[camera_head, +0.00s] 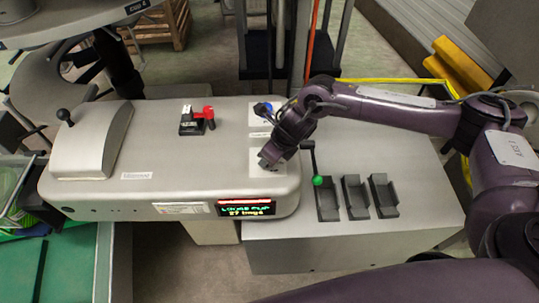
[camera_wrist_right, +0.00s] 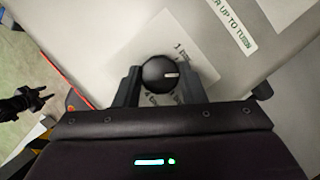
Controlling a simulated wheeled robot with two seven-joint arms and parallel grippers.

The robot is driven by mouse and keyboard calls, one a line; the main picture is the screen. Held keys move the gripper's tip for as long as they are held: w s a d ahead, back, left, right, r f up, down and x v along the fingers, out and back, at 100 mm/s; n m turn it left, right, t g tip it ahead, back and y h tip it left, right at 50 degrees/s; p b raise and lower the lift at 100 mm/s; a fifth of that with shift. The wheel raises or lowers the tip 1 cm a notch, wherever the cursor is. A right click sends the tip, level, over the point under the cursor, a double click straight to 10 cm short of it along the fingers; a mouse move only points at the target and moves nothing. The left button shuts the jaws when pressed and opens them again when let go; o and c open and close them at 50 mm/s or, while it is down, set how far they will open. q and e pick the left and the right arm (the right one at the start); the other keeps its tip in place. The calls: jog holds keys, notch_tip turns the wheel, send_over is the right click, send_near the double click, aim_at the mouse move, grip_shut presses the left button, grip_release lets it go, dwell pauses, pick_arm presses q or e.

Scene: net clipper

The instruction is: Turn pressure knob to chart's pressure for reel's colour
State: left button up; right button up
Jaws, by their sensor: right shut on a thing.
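The pressure knob (camera_wrist_right: 158,73) is round and black with a pale pointer mark toward the right in the right wrist view. It sits on a white printed dial plate (camera_wrist_right: 185,48), whose print is partly covered. My right gripper (camera_wrist_right: 155,88) is shut on the knob, with a finger on either side. In the head view the right gripper (camera_head: 268,160) is down at the right end of the grey machine (camera_head: 150,140) and hides the knob. A small blue part (camera_head: 263,108) shows just behind the gripper; I cannot tell whether it is the reel. The chart cannot be made out. My left gripper is not in view.
A lit display (camera_head: 245,208) and a white label (camera_head: 180,208) are on the machine's front. A red and black device (camera_head: 197,120) stands on top. Several dark trays (camera_head: 356,197) and a green-knobbed lever (camera_head: 317,180) are at the right. A label (camera_wrist_right: 232,25) reads partly "UP TO TURN".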

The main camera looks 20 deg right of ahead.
jog(key=shift+a+r+m+t+h, duration=0.1)
jog(key=shift+m+t+h, duration=0.3)
jog(key=shift+m, duration=0.8)
jog(key=o, duration=1)
jog(key=b+v, duration=0.1)
jog(key=v, duration=0.6)
jog(key=shift+s+r, duration=0.15)
jog(key=shift+r, duration=0.2)
